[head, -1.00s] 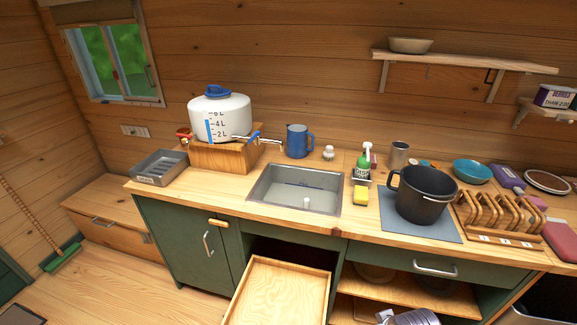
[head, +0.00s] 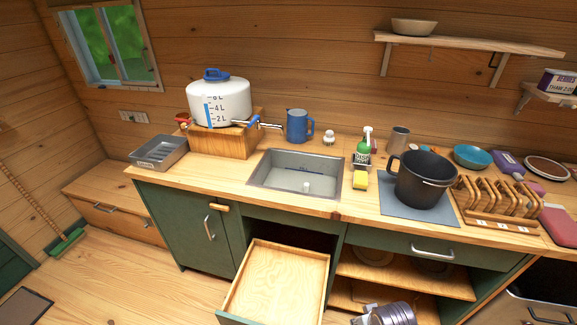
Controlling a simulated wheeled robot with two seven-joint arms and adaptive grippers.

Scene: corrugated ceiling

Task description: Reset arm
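An open, empty wooden drawer (head: 275,283) juts out below the sink (head: 296,174).

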